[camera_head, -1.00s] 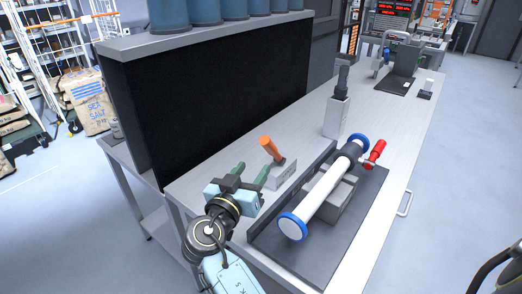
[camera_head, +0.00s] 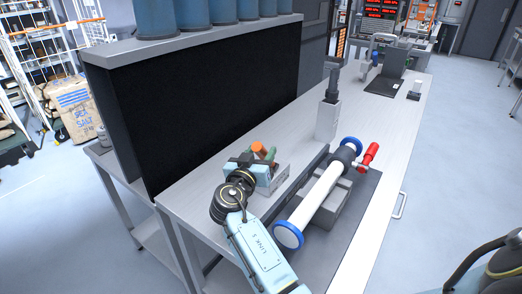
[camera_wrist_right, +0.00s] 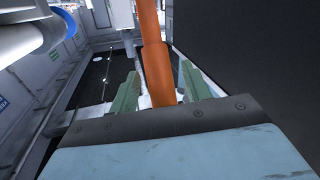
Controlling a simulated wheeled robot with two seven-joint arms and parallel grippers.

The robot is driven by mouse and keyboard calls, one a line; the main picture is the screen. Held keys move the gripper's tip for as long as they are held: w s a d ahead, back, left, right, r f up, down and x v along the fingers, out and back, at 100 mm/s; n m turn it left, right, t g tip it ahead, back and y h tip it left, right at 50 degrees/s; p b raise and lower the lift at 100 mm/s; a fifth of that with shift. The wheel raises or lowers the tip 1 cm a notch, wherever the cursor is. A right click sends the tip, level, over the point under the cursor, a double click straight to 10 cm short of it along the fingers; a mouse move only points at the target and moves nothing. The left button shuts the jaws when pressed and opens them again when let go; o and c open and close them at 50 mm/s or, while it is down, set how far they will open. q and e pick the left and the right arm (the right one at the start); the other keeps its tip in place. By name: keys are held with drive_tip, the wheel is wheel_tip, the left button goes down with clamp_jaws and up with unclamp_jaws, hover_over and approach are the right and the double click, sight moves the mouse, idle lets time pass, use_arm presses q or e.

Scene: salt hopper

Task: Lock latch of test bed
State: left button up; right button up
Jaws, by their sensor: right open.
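The latch's orange handle (camera_head: 258,147) shows just beyond my right gripper (camera_head: 264,158) in the head view. Its grey base block (camera_head: 275,185) is partly hidden by the gripper. In the right wrist view the orange handle (camera_wrist_right: 155,60) stands between the two green fingers of my right gripper (camera_wrist_right: 158,88), which are open with gaps beside it. The test bed (camera_head: 338,242) is a dark plate beside the latch. A white tube (camera_head: 318,200) with blue ends lies on a grey cradle there. My left gripper is not in view.
A red handle (camera_head: 369,154) sticks out at the tube's far end. A grey post with a dark top (camera_head: 328,118) stands behind the latch. A black panel (camera_head: 215,100) rises on the left.

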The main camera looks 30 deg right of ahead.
drive_tip(key=shift+w+d, duration=0.25)
drive_tip(key=shift+d, duration=0.15)
clamp_jaws()
